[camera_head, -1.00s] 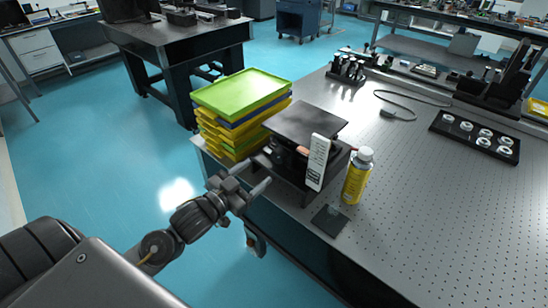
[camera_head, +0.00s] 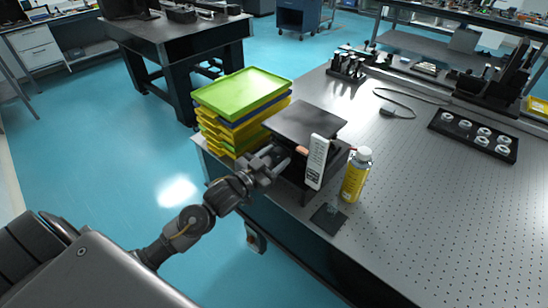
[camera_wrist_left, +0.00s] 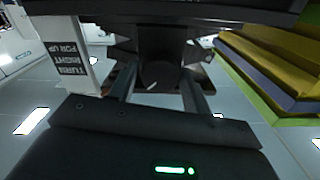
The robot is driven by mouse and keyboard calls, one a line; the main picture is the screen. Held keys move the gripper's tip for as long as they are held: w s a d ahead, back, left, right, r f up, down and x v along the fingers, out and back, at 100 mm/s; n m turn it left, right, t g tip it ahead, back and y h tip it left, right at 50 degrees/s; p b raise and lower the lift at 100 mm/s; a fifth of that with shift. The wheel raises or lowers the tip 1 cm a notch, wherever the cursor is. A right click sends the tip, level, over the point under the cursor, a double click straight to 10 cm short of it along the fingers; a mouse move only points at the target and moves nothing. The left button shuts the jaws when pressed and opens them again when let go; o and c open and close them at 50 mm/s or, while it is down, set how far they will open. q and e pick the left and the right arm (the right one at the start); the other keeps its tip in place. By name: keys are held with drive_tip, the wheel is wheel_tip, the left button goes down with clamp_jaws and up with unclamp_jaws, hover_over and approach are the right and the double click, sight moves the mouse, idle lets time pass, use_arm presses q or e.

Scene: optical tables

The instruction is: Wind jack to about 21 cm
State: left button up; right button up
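The black lab jack (camera_head: 306,123) stands at the table's near left edge, its flat top plate raised above its base. A white upright label (camera_head: 317,162) is on its front. In the left wrist view the label (camera_wrist_left: 66,52) reads "TURN RIGHT FOR UP", upside down. My left gripper (camera_head: 281,161) is at the jack's near left side, pointing at it. In the left wrist view its two fingers (camera_wrist_left: 160,88) are apart, with a dark round knob (camera_wrist_left: 160,74) between or just beyond them. Contact with the knob cannot be told. My right gripper is out of view.
Stacked yellow, blue and green trays (camera_head: 243,95) stand close left of the jack. A yellow bottle (camera_head: 356,174) stands close to its right. A small dark plate (camera_head: 328,217) lies in front.

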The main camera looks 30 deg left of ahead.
use_arm(q)
drive_tip(key=c, duration=0.6)
drive_tip(key=shift+c, duration=0.2)
drive_tip(key=shift+m, duration=0.4)
